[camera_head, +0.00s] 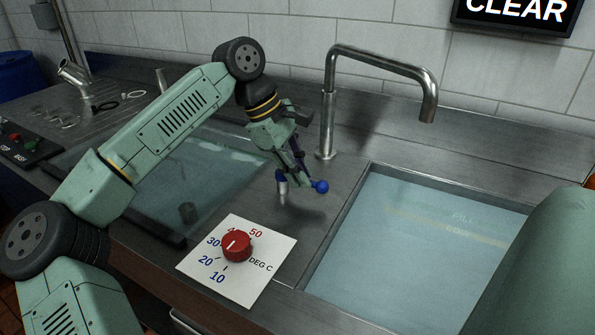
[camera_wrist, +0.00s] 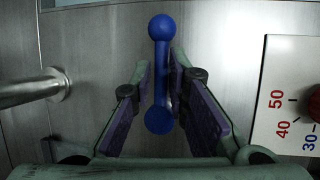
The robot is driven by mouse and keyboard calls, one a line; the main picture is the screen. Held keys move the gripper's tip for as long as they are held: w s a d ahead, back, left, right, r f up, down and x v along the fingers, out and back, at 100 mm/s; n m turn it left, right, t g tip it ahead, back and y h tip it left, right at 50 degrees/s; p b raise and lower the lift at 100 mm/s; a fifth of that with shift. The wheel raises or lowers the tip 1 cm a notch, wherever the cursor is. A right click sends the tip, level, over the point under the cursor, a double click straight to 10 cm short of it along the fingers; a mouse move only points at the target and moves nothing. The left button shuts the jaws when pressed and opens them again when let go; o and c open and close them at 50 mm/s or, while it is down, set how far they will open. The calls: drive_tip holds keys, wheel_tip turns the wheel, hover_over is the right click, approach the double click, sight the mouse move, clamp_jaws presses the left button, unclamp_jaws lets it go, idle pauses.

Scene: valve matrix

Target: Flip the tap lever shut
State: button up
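The tap lever is a blue bar with a round ball at each end (camera_wrist: 160,75). Its blue ball end (camera_head: 321,186) shows in the head view beside a short metal post (camera_head: 282,184) on the steel counter. My gripper (camera_head: 296,168) reaches down over the lever; in the wrist view its fingers (camera_wrist: 161,72) stand one on each side of the bar. The fingers are apart with narrow gaps to the bar, and I see no clear grip. The bent steel tap (camera_head: 328,110) stands behind, its spout over the right basin.
A water-filled basin (camera_head: 400,255) lies to the right and another (camera_head: 190,180) to the left. A red dial (camera_head: 237,246) on a white temperature plate (camera_head: 265,275) is in front of the lever. A screen (camera_head: 517,12) on the wall reads CLEAR.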

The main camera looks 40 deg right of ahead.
drive_tip(key=o, duration=0.3)
drive_tip(key=v, duration=1.2)
idle(0.4)
